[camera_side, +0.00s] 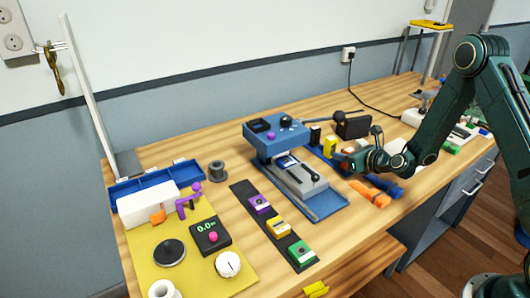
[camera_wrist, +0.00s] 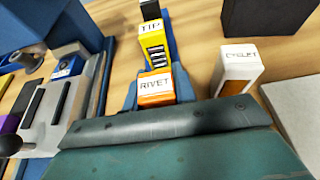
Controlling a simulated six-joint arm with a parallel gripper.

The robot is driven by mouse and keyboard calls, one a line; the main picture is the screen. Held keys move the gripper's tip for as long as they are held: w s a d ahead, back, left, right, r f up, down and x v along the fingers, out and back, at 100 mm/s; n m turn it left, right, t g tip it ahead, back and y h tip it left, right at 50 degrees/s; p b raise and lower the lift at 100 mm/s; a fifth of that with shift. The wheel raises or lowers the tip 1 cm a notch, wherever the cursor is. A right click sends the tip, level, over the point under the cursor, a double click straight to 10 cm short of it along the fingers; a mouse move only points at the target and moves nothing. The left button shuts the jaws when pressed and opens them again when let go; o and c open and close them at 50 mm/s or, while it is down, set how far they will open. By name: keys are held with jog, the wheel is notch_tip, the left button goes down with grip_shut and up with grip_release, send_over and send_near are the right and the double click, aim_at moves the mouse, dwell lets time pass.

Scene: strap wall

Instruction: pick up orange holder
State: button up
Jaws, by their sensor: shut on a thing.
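The orange holder (camera_wrist: 157,95), with a white top lettered RIVET, is in the middle of the wrist view, just beyond the dark edge of my gripper. Blue parts flank it on both sides. In the side view my gripper (camera_side: 347,160) is low over the right part of the bench, at the near end of the row of holders. It is shut on the orange holder; the fingertips are largely hidden. I cannot tell whether the holder is clear of its rail.
A yellow holder lettered TIP (camera_wrist: 153,52) stands just behind, and a white-topped holder (camera_wrist: 237,70) stands to the right. The blue press (camera_side: 275,138) is at left. Orange and blue tools (camera_side: 370,194) lie in front.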

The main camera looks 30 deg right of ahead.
jog(key=shift+r, duration=0.1)
notch_tip(320, 180, up, 20)
dwell(1.0)
dwell(0.5)
